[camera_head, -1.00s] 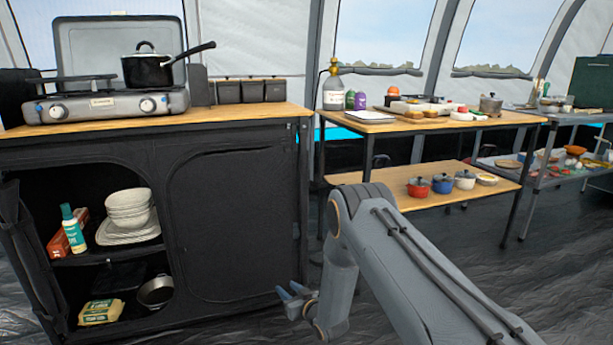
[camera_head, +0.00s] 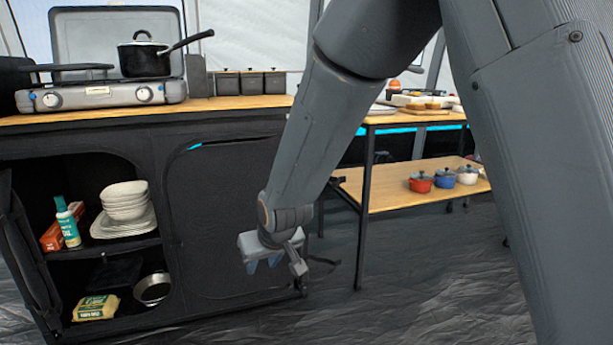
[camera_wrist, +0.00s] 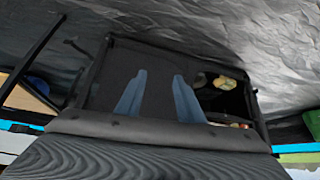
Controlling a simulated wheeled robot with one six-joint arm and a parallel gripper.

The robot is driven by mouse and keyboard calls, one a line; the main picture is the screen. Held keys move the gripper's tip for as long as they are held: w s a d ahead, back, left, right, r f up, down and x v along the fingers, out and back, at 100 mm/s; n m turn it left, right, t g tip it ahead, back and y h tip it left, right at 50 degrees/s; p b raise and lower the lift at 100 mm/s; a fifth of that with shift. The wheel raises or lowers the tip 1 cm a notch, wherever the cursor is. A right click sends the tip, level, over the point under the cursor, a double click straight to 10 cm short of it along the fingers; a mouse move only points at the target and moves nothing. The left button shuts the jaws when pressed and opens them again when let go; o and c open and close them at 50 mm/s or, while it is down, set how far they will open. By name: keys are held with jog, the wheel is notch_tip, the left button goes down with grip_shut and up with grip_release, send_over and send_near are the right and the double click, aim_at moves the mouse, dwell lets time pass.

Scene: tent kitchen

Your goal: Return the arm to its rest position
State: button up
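My gripper (camera_head: 262,265) hangs at the end of my folded arm, in front of the closed right side of the black cabinet (camera_head: 225,215), with its fingers pointing down. In the wrist view my gripper (camera_wrist: 159,76) shows two blue-grey fingers spread apart with nothing between them. The dark cabinet and crumpled grey floor lie beyond the fingers. My arm crosses the middle and right of the head view and hides part of the shelf table behind it.
A stove (camera_head: 100,95) with a black pot (camera_head: 145,60) stands on the cabinet top. The cabinet's open left side holds bowls (camera_head: 125,200) and a yellow packet (camera_head: 96,307). A two-level table (camera_head: 385,190) with small pots stands behind my arm. The foreground floor is clear.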

jog(key=s+d+r+n+g+h+b, duration=0.1)
jog(key=s+d+r+g, duration=0.3)
jog(key=s, duration=1.2)
jog(key=s+d+r+g+b, duration=0.2)
jog(key=s+d, duration=0.3)
jog(key=s, duration=1.1)
jog(key=d+r+m+p, duration=0.2)
jog(key=d+r+p, duration=0.5)
jog(key=p, duration=0.5)
jog(key=d+r+m+h+p, duration=0.1)
jog(key=d+r+p, duration=0.5)
jog(key=r+p, duration=0.6)
jog(key=d+r+m+h+p, duration=0.1)
jog(key=d+r+m+p, duration=0.2)
jog(key=d+r+p, duration=0.4)
notch_tip(320, 180, up, 3)
jog(key=p, duration=0.7)
jog(key=shift+d+m, duration=0.3)
jog(key=shift+d, duration=0.05)
jog(key=shift+f, duration=0.1)
